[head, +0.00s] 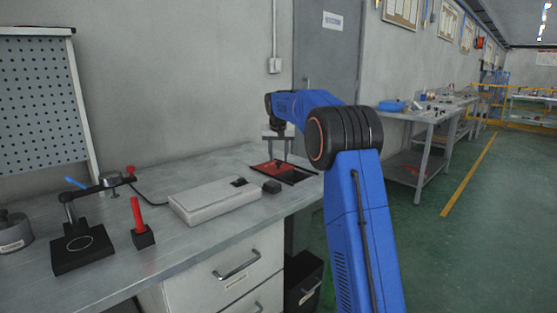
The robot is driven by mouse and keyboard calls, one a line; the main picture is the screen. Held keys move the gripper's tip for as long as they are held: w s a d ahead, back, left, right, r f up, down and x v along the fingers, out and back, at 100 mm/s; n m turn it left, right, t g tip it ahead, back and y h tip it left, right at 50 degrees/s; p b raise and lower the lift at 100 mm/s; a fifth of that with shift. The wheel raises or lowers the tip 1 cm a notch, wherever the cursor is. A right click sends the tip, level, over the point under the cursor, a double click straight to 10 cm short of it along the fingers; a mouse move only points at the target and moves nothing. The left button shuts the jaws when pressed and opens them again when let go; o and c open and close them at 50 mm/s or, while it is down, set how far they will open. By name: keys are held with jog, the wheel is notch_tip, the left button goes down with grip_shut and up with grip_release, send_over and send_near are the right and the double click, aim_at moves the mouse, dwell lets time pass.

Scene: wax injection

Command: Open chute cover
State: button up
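The chute cover (263,168) looks like a flat red plate at the right end of the workbench. A dark area (296,176) shows just to its right, seemingly part of the chute opening. My gripper (277,157) points down over the cover. Its two grey fingers are spread apart, with nothing visible held between them. The fingertips are close to the cover's top, but I cannot tell whether they touch it.
On the workbench (150,255) are a pale flat box (213,200), a small black block (271,187), a red-handled tool in a black base (139,222) and a black stand (82,250). A grey wall rises behind. Green floor is open to the right.

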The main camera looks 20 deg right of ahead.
jog(key=v, duration=1.5)
jog(key=shift+r, duration=0.3)
jog(key=shift+s, duration=0.1)
jog(key=s+a+f+n, duration=0.1)
jog(key=s+a, duration=0.2)
jog(key=s, duration=0.7)
jog(key=s+a+f+n+y, duration=0.1)
jog(key=s+a+f, duration=0.15)
jog(key=s, duration=0.65)
jog(key=s+a+f+n, duration=0.1)
jog(key=s+a, duration=0.3)
jog(key=s, duration=0.6)
jog(key=s+a+f+n, duration=0.1)
jog(key=s+a+f, duration=0.1)
jog(key=s+f, duration=0.8)
jog(key=s+a+f+n+y, duration=0.1)
jog(key=s+a+f, duration=0.2)
jog(key=s+f, duration=0.8)
jog(key=s, duration=0.7)
jog(key=shift+t, duration=0.3)
